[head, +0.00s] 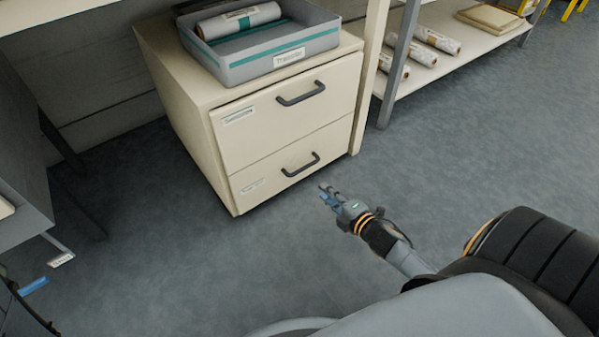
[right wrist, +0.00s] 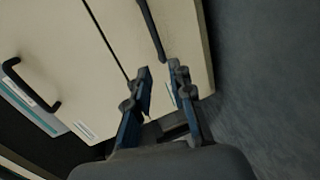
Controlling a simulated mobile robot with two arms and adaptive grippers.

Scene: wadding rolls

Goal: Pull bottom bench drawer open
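The cream bench cabinet has two drawers, both shut flush. The bottom drawer (head: 290,175) has a dark bar handle (head: 300,164); this handle also shows at the top of the right wrist view (right wrist: 151,28). The top drawer (head: 265,128) has a similar handle (head: 300,94). My right gripper (head: 325,194) is just in front of and below the bottom handle, apart from it in the head view. In the right wrist view its two fingers (right wrist: 160,70) are parted with nothing between them, and the handle's near end lies just beyond the tips. My left gripper is not in view.
A grey tray (head: 270,68) with a wadding roll (head: 240,20) stands on the cabinet. A low shelf (head: 470,45) with several rolls is at the right, beside a grey post (head: 399,65). A grey unit (head: 22,150) stands at the left. The floor (head: 210,265) before the cabinet is clear.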

